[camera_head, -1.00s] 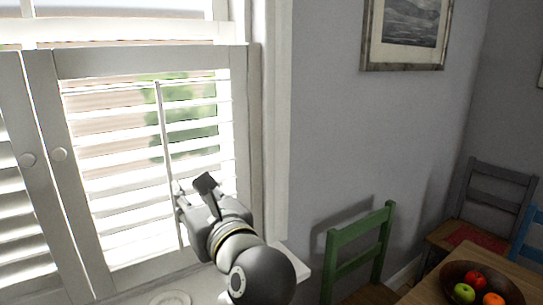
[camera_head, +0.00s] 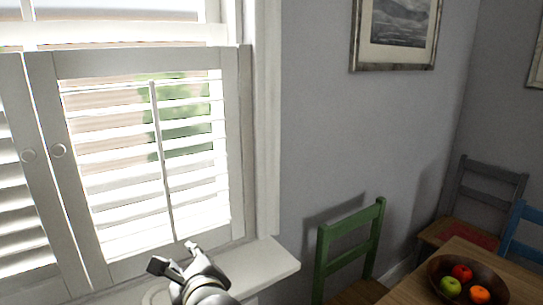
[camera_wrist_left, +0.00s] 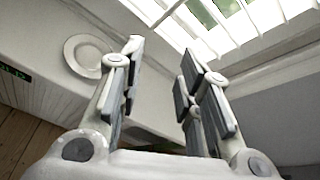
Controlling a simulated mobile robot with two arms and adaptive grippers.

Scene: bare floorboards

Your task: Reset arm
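My left gripper (camera_head: 175,257) is low in the head view, in front of the window sill and below the white shutters. In the left wrist view the left gripper (camera_wrist_left: 158,85) has its two fingers spread apart with nothing between them. The white louvred shutter (camera_head: 242,150) is closed across the lower window, with its slats tilted and a thin vertical rod in front. The gripper is apart from the rod. My right gripper does not show in either view.
A white sill (camera_head: 262,262) juts out below the shutters, and a round white plate (camera_wrist_left: 84,55) lies near the left gripper. A green chair (camera_head: 350,240) and a wooden table (camera_head: 415,290) with a fruit bowl (camera_head: 440,272) stand at the right.

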